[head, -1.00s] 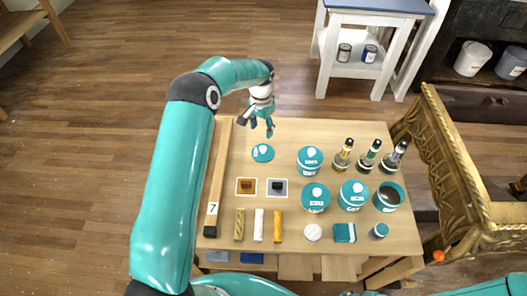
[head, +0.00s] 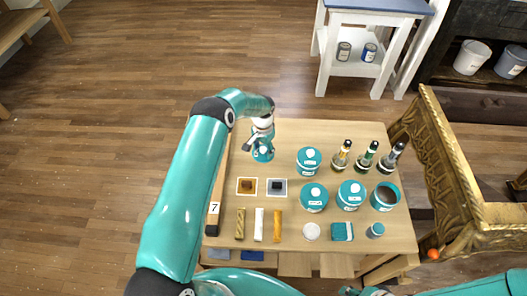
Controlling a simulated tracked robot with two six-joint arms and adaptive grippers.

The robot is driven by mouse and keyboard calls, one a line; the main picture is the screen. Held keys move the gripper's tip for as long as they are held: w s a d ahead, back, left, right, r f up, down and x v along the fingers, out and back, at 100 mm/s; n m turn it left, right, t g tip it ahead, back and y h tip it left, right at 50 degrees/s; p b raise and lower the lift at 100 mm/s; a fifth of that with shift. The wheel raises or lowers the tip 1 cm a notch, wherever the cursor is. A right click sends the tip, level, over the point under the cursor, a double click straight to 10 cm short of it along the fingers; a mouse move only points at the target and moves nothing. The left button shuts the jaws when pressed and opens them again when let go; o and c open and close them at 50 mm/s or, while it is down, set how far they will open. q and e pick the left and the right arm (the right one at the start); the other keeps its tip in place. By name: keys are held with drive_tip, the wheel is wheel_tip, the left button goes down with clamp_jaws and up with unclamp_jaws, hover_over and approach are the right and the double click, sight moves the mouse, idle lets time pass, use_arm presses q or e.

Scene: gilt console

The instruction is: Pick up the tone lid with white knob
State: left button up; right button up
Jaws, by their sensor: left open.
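The teal lid with a white knob (head: 265,157) lies flat on the wooden table, left of the teal pots. My left gripper (head: 260,148) is open and points down right over the lid, hiding part of it. I cannot tell whether its fingers touch the knob. One teal pot (head: 386,196) at the right stands without a lid and shows dark contents.
Lidded teal pots (head: 309,161) stand right of the lid, with several dark-capped bottles (head: 366,157) beyond. Two small square mats with blocks (head: 247,186) lie in front. A long wooden bar (head: 217,185) runs along the left edge. A gilt console (head: 450,175) stands at the right.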

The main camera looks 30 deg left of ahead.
use_arm(q)
drive_tip(key=shift+c, duration=0.3)
drive_tip(key=shift+s, duration=0.1)
clamp_jaws()
drive_tip(key=shift+r, duration=0.1)
